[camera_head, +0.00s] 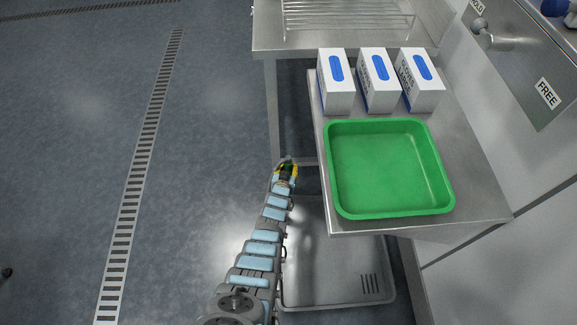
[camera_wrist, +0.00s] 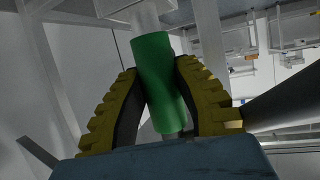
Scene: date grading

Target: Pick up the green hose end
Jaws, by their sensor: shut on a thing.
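The green hose end (camera_wrist: 158,75) is a green cylinder between the two yellow-and-black fingers of my gripper (camera_wrist: 160,90) in the wrist view. The fingers press on it from both sides. A pale grey part (camera_wrist: 148,17) joins its upper end, and a short grey piece shows at its lower end. In the head view my gripper (camera_head: 287,168) is small, low beside the left edge of the steel table.
A green tray (camera_head: 335,170) stands on the steel table (camera_head: 480,190). Several white glove boxes (camera_head: 377,85) stand behind it. A wire rack (camera_head: 345,14) is at the back. The floor (camera_head: 210,140) at left is clear.

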